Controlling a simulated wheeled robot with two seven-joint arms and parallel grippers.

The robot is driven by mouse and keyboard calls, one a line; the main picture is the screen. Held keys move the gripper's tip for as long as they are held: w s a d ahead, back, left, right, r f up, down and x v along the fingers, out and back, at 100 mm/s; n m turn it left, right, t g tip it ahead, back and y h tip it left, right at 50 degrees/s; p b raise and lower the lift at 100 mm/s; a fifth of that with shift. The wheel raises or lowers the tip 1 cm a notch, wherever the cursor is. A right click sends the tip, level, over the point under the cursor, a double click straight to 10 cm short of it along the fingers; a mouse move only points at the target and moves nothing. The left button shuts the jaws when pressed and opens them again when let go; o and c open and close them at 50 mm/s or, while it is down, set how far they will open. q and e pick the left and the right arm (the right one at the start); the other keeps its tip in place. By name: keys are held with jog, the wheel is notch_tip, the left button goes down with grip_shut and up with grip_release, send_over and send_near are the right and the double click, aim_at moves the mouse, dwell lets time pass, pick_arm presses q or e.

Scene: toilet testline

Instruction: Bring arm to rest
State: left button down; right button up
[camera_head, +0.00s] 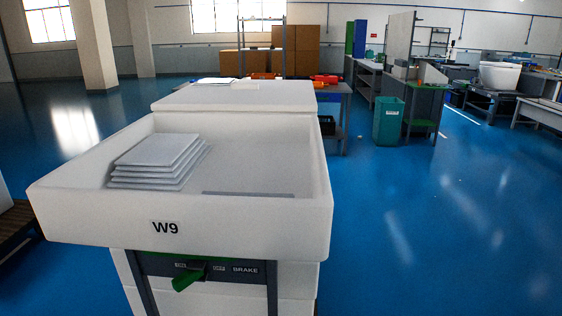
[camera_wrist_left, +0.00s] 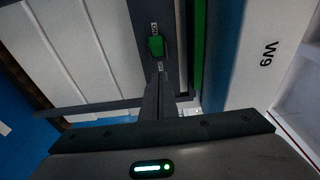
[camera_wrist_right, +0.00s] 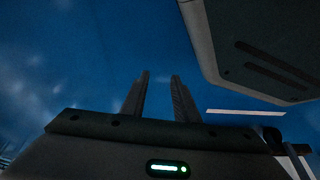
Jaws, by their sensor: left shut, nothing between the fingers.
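Neither arm shows in the head view. My left gripper (camera_wrist_left: 159,78) is in the left wrist view, its fingers together and empty. Their tips are near the green brake handle (camera_wrist_left: 156,46) on the front of the white W9 cart; I cannot tell whether they touch it. In the head view the green handle (camera_head: 188,278) sticks out below the W9 label, beside the BRAKE lettering. My right gripper (camera_wrist_right: 160,76) is in the right wrist view, its fingers apart with nothing between them, over blue floor.
The W9 cart's white tray (camera_head: 95,225) stands close in front and holds a stack of white flat panels (camera_head: 155,160). A teal bin (camera_head: 389,121) and workbenches stand farther back. The blue floor (camera_head: 440,220) to the right is clear.

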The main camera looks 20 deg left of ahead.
pick_arm(q)
jog(key=d+f+n+g, duration=0.2)
jog(key=f+n, duration=0.1)
jog(key=f, duration=0.6)
jog(key=s+d+f+n+g+p, duration=0.1)
jog(key=d+f+n+g, duration=0.15)
jog(key=f, duration=0.65)
jog(key=d+f+n+g, duration=0.2)
jog(key=f+n, duration=0.1)
jog(key=f, duration=0.6)
jog(key=s+d+f+n+g+h, duration=0.1)
jog(key=s+d+f+n+g, duration=0.1)
jog(key=d+f, duration=0.3)
jog(key=s+d+f+n+g+h, duration=0.1)
jog(key=s+d+f+n+g, duration=0.1)
jog(key=s+d+f, duration=0.3)
jog(key=s+d+f+n+g+h, duration=0.1)
jog(key=s+d+f+n+g, duration=0.1)
jog(key=s+d+f, duration=0.2)
notch_tip(320, 180, down, 6)
jog(key=d+p, duration=0.1)
jog(key=d, duration=0.2)
jog(key=shift+f, duration=0.25)
pick_arm(e)
jog(key=shift+w+a+r+t, duration=0.3)
jog(key=shift+w+a+t, duration=0.05)
jog(key=shift+a, duration=0.15)
jog(key=shift+w+a+r+t, duration=0.25)
jog(key=shift+w+a+t, duration=0.1)
jog(key=shift+a, duration=0.1)
